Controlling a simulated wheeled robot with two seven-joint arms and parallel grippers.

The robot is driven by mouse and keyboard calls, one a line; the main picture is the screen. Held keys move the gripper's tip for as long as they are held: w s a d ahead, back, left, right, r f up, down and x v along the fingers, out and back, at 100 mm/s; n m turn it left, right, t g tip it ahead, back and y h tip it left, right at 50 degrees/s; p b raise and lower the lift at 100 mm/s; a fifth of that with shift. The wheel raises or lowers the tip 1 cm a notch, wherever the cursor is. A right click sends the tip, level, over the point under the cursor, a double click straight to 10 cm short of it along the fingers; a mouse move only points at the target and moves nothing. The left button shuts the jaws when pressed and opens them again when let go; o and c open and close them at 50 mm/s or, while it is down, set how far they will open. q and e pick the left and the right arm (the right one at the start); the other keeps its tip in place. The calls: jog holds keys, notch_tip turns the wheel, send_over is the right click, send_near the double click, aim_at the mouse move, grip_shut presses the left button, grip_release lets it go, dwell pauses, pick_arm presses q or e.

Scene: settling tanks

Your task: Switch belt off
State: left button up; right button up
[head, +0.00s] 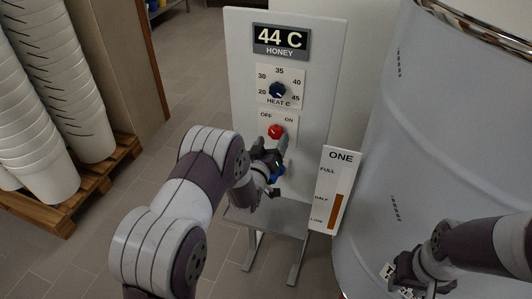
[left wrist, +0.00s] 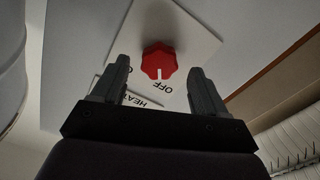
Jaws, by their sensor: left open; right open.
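The red knob (head: 276,131) sits on the control panel (head: 240,60), below the OFF and ON labels. In the left wrist view the red knob (left wrist: 159,56) has a white mark that points at the OFF label. My left gripper (head: 269,163) is just below and in front of the knob in the head view. In the left wrist view its two open fingers (left wrist: 157,88) stand to either side, short of the knob, with nothing between them. My right gripper (head: 400,280) is open in front of the drum at the lower right.
A level gauge marked ONE (head: 329,190) is right of the panel. A large drum (head: 420,140) fills the right. Stacked white buckets (head: 50,90) stand on a pallet at left.

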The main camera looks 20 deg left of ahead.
pick_arm(q)
jog(key=s, duration=1)
jog(key=shift+a, duration=0.15)
